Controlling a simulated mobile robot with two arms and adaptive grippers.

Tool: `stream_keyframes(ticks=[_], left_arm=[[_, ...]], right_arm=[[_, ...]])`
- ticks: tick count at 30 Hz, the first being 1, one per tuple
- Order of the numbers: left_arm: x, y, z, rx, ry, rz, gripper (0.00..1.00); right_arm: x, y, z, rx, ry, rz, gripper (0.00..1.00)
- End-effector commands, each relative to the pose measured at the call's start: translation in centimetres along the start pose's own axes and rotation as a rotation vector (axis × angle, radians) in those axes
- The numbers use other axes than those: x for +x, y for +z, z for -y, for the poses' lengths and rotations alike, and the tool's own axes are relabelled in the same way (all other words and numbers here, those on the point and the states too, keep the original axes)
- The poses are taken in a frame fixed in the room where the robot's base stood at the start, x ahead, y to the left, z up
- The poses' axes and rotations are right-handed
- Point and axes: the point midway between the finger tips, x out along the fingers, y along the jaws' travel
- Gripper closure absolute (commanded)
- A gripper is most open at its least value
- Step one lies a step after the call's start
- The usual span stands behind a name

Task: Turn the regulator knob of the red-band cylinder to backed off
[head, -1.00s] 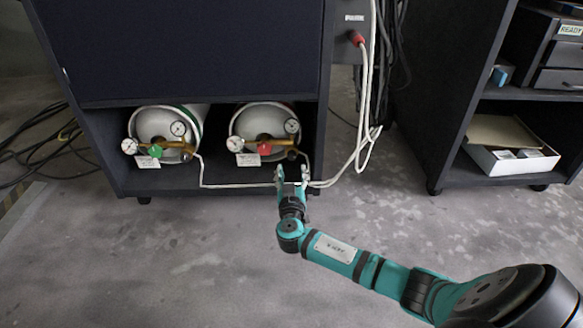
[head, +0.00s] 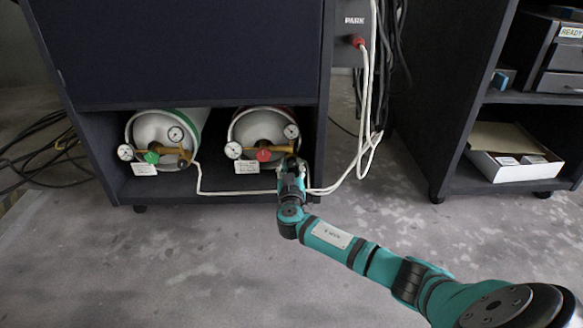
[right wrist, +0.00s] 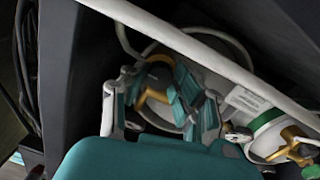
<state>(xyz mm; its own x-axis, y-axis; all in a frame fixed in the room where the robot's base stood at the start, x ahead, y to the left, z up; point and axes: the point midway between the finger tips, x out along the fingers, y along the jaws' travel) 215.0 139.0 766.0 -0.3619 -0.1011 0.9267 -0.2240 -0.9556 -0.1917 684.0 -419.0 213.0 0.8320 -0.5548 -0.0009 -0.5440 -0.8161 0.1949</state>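The red-band cylinder (head: 258,127) lies on its side in the right part of the cabinet's low bay. Its brass regulator carries two round gauges, a red knob (head: 263,155) and a dark knob at the right end. My right gripper (head: 291,164) is in front of that right end and largely hides the dark knob. In the right wrist view the fingers (right wrist: 155,98) stand apart, with brass parts (right wrist: 158,62) just beyond and between them. Contact with the knob cannot be told. My left gripper is not in view.
A green-band cylinder (head: 165,130) with a similar regulator lies to the left. A white hose (head: 235,192) runs along the bay's front edge. The cabinet's side wall (head: 320,150) is close to the right of my gripper. White cables (head: 366,110) hang beside it.

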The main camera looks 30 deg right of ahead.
Motion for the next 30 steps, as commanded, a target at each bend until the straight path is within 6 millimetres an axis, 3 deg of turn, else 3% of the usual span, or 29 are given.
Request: stream_keyframes(ticks=[4,17,30], left_arm=[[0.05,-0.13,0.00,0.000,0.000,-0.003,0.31],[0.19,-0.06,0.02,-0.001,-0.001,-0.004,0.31],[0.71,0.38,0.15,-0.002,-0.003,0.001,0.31]], right_arm=[[-0.03,0.02,0.02,0.000,0.000,0.000,1.00],[-0.06,0.06,0.01,-0.088,0.001,-0.002,1.00],[-0.05,0.02,-0.04,-0.459,0.004,-0.016,1.00]])
